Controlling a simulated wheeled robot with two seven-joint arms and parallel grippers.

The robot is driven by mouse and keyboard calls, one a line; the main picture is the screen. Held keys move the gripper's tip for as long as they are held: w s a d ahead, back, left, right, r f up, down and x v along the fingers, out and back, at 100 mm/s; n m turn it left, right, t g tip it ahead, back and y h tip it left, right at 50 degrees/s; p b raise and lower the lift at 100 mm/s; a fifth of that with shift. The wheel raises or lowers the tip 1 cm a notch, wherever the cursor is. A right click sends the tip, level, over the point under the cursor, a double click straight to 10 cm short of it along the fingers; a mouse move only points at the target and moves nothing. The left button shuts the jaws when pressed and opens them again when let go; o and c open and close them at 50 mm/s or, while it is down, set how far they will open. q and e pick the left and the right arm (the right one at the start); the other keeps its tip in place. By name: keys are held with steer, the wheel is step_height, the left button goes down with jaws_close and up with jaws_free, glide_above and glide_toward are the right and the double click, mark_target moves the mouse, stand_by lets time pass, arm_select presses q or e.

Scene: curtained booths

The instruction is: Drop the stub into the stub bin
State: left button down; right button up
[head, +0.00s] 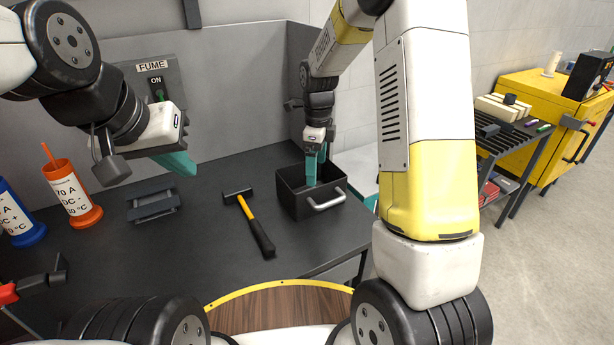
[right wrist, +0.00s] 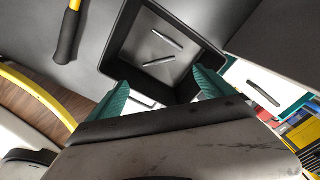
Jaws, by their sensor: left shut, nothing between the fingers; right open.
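The stub bin (head: 292,205) is a black open box with a pale handle, on the dark table near its right end. In the right wrist view, two thin grey stubs (right wrist: 167,39) (right wrist: 159,61) show inside the bin (right wrist: 133,28), apart from each other; I cannot tell which one is the task's stub. My right gripper (head: 316,164) points down over the bin's opening, with its teal fingers open and nothing between them; it also shows in the right wrist view (right wrist: 160,77). My left gripper (head: 187,165) is shut and empty above the table, left of the bin.
A hammer (head: 258,228) with a yellow and black handle lies left of the bin. A dark rack (head: 153,202), an orange holder (head: 75,195) and a blue holder (head: 18,220) stand further left. Grey panels with a FUME switch (head: 156,85) rise behind. A yellow cabinet (head: 540,110) stands at right.

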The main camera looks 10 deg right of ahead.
step_height(320, 180, up, 7)
steer(key=s+d+r+n+t+y, duration=0.1)
steer(key=s+d+r+n+t, duration=0.15)
steer(key=s+r+n, duration=0.75)
steer(key=s+r+n+t+y, duration=0.1)
steer(key=s+n+t, duration=0.2)
steer(key=s+n, duration=1)
steer(key=shift+s+d+r+t, duration=0.15)
steer(key=shift+s+r+t, duration=0.2)
steer(key=shift+s, duration=0.35)
